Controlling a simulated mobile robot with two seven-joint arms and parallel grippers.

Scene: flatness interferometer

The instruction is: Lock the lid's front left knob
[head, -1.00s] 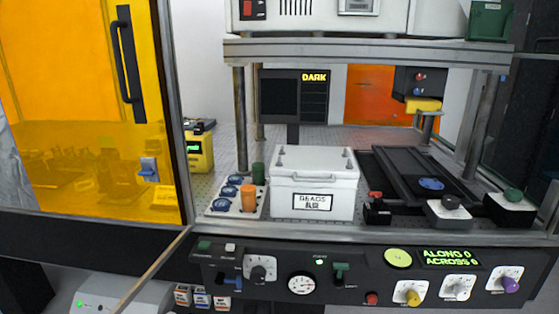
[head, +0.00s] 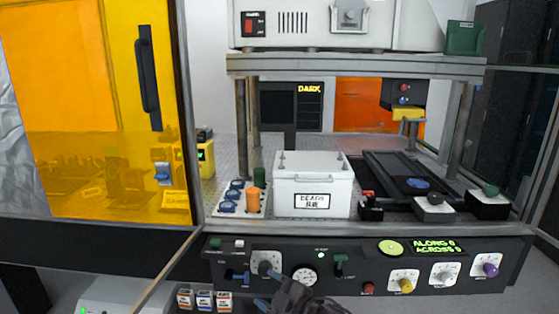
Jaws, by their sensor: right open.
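A white box with a white lid (head: 312,161) stands on the perforated bench, with a handle and a black-framed label on its front. Small grey knobs stand on the lid; the front left knob (head: 281,167) is near its left front corner. Whether it is locked is too small to tell. My right gripper (head: 266,288) is at the bottom of the head view, below and in front of the box. Its blue-tipped fingers are apart and empty, in front of the control panel. My left gripper is not in view.
A control panel (head: 365,260) with dials and switches runs along the bench front. Left of the box is a white holder with blue caps and an orange cylinder (head: 255,200). A black switch box (head: 370,207) stands close on the right. An orange door (head: 85,110) fills the left.

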